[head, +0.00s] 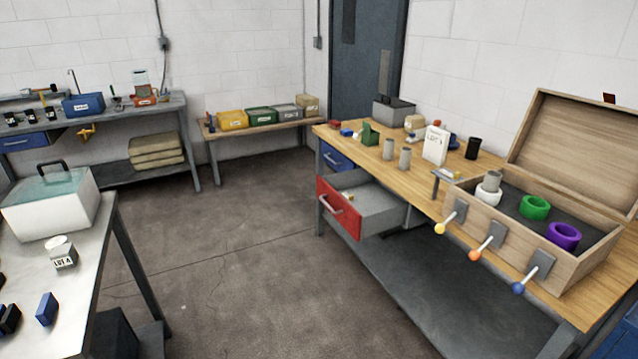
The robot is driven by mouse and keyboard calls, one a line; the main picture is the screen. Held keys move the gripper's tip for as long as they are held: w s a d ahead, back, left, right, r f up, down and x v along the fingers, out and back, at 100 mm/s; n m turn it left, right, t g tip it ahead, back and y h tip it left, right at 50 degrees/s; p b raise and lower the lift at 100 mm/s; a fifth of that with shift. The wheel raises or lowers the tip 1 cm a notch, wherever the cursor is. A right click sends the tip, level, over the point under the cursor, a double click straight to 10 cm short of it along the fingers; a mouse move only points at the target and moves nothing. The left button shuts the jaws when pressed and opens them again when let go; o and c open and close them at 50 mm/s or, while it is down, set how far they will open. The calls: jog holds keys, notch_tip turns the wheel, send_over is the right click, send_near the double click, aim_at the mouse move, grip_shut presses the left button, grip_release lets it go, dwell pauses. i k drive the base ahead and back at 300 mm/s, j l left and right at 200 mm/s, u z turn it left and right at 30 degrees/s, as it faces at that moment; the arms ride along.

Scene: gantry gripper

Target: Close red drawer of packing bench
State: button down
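The red drawer (339,209) is pulled out from under the packing bench's wooden top (425,185). Its red front has a pale bar handle and faces left, toward the open floor. Its grey tray (375,208) shows, with a small pale and yellowish thing near the front. A blue drawer (336,157) beside it, farther back, looks shut. My gripper is not in the head view.
A wooden box (480,229) with an open lid and three coloured-knob levers stands at the bench's near end. A metal table (75,245) is at the left. The concrete floor (235,250) between is clear.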

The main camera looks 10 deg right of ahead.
aim_at(375, 209)
jog(key=i+l, duration=0.15)
jog(key=i, duration=0.35)
jog(key=i+l, duration=0.2)
jog(key=i, duration=0.3)
jog(key=j+u, duration=0.05)
